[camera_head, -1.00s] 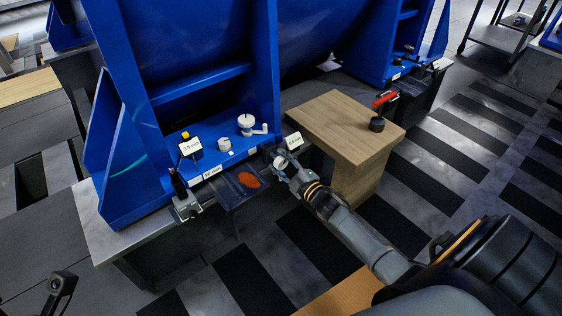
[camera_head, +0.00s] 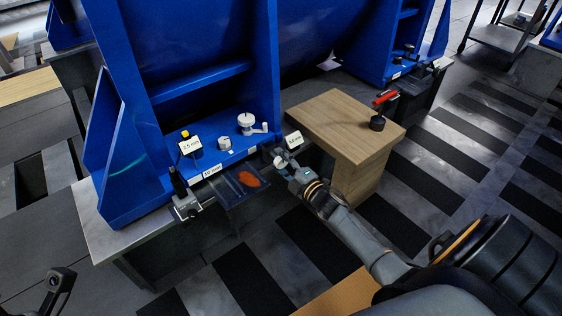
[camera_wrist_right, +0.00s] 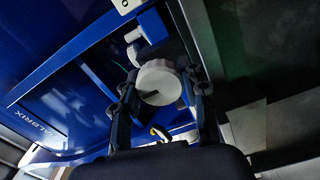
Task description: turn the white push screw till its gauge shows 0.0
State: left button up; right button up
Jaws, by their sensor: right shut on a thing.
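The white push screw (camera_wrist_right: 160,84) shows in the right wrist view as a round white knob with a dark mark on its face. My right gripper (camera_head: 284,163) is shut on it, one finger on each side, at the right front of the blue machine. In the head view the gripper partly hides the knob. A white gauge plate (camera_head: 293,140) stands just behind it; its digits are too small to read surely. Another plate (camera_head: 190,146), further left, seems to read 2.5 mm. Part of my left gripper (camera_head: 60,284) shows at the lower left, its jaws unclear.
The blue machine frame (camera_head: 108,165) rises behind the work. A white crank piece (camera_head: 246,122) and a grey-white round dial (camera_head: 224,143) sit on its ledge. A dark tray with an orange patch (camera_head: 237,187) lies left of my gripper. A wooden block table (camera_head: 335,115) stands close on the right.

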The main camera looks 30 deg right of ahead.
jog(key=o, duration=1.2)
jog(key=shift+c, duration=0.2)
jog(key=s, duration=1.2)
jog(key=shift+d, duration=0.4)
